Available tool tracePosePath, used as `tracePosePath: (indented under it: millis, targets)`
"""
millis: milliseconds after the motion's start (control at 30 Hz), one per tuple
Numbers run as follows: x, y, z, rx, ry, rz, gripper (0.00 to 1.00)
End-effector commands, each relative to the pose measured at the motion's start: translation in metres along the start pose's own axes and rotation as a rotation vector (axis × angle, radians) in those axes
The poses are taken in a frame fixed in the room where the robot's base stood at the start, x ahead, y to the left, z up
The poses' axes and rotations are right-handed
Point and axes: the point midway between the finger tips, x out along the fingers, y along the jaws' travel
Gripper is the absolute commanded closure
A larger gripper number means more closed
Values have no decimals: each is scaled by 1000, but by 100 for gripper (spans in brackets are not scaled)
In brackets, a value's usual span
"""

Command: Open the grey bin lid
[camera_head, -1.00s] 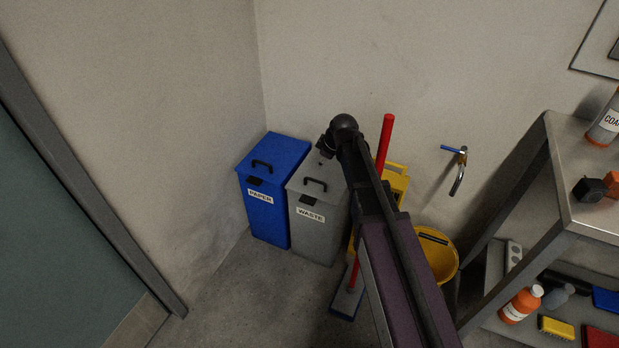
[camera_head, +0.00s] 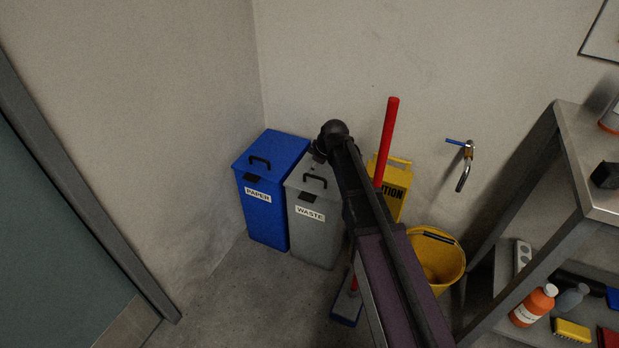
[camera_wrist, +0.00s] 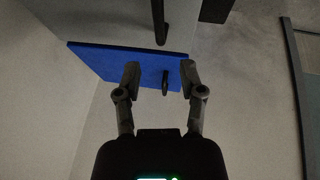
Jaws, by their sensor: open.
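The grey bin (camera_head: 317,232) labelled WASTE stands on the floor with its lid (camera_head: 304,178) closed. A black arched handle (camera_head: 316,180) is on the lid and a dark tab (camera_head: 307,197) at its front edge. In the wrist view the grey bin's dark handle (camera_wrist: 159,22) is at the top centre. My gripper (camera_head: 319,153) is over the rear of the grey lid, partly hidden by my arm. In the wrist view my gripper (camera_wrist: 160,69) is open and empty, its fingers framing part of the blue lid below. Contact cannot be told.
The blue PAPER bin (camera_head: 266,215) stands left against the grey bin, its lid (camera_wrist: 110,62) shut.

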Motion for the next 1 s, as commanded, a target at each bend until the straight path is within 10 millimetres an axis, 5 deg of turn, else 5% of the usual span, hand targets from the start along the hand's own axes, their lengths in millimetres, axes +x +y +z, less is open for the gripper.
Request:
tracePosePath:
  millis: [500,1000]
  targets:
    - [46,-1,0,-2,0,0,49]
    - [57,-1,-2,-2,1,0,49]
